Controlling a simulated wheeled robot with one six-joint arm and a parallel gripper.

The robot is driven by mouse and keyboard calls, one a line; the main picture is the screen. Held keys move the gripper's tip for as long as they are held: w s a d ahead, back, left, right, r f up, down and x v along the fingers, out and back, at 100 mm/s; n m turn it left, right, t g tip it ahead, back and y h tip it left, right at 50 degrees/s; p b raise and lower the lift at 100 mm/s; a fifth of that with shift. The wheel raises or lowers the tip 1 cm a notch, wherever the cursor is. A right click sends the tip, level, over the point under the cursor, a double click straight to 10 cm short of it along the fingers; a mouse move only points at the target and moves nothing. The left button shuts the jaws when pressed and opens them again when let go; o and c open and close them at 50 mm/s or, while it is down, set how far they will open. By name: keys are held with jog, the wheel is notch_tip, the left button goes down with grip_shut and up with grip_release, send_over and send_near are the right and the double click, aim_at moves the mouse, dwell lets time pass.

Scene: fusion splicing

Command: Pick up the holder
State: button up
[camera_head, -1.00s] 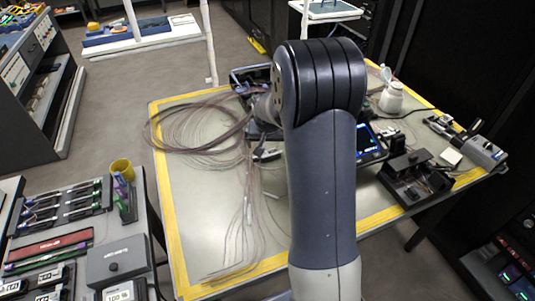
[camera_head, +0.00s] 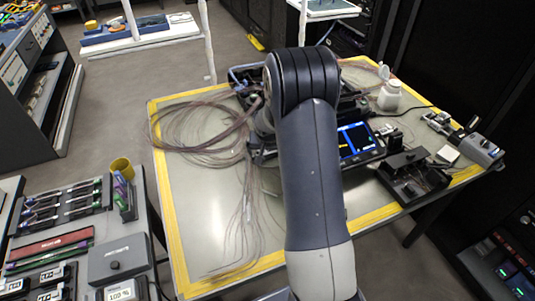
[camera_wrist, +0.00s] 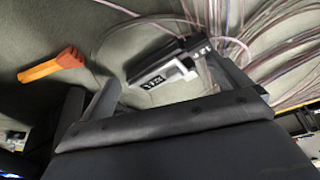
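The holder (camera_wrist: 165,72) is a small dark and silver block with a white label, lying on the table in the wrist view. Fibres run at its upper right end. My gripper (camera_wrist: 167,78) is open, with one finger on each side of the holder in the picture. I cannot tell how far above the holder the fingers are, and I see no contact. In the head view my arm hides most of the gripper and the holder area.
An orange tool (camera_wrist: 52,66) lies left of the holder. Coiled fibres (camera_head: 200,130) cover the table's left part. A device with a lit screen (camera_head: 357,139), a white bottle (camera_head: 390,96) and a black fixture (camera_head: 411,172) stand on the right. The front left tabletop (camera_head: 205,225) is mostly clear.

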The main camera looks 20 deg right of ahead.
aim_at(268, 152)
jog(key=c, duration=1)
jog(key=shift+r, duration=0.15)
notch_tip(268, 152, up, 10)
jog(key=shift+f, duration=0.1)
